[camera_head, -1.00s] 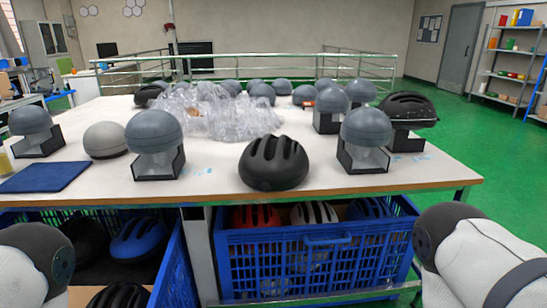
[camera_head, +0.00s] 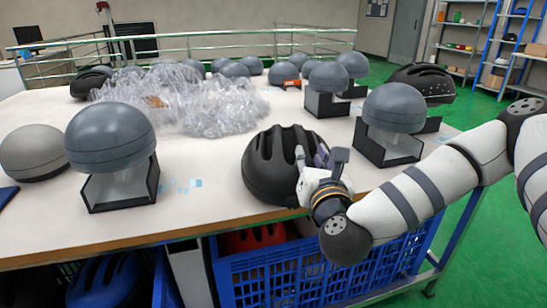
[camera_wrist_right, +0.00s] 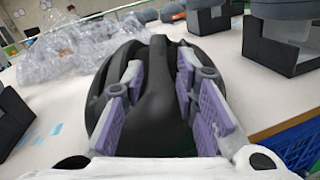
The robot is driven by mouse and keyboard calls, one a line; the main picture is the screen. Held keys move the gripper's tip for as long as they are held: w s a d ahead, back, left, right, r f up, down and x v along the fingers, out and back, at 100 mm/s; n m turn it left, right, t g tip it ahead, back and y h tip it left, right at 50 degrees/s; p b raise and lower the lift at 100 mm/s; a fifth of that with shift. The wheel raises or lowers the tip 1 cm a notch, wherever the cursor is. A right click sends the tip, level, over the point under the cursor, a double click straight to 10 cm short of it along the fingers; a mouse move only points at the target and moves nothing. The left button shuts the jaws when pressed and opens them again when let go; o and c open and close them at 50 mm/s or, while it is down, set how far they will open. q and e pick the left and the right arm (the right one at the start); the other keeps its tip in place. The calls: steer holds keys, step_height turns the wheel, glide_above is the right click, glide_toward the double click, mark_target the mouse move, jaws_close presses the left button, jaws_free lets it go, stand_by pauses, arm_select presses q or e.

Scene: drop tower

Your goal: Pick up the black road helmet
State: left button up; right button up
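The black road helmet (camera_head: 270,165) sits on the white table near its front edge, its long vents facing up. My right gripper (camera_head: 318,157) is at the helmet's right front side, fingers pointing at the shell. In the right wrist view, the gripper's purple-padded fingers (camera_wrist_right: 160,72) are spread, one on each side of the helmet's middle rib (camera_wrist_right: 158,98). Whether the pads touch the rib is not clear. My left gripper is out of view.
Grey domes on black stands flank the helmet, at left (camera_head: 110,140) and right (camera_head: 394,110). Another black helmet (camera_head: 423,82) is at the right back. Clear wrapping (camera_head: 215,105) lies behind. A blue crate (camera_head: 300,275) is under the table.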

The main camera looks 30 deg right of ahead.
mark_target(302, 137)
steer(key=x, duration=0.8)
steer(key=shift+w+r, duration=0.1)
steer(key=shift+w, duration=0.05)
jaws_close()
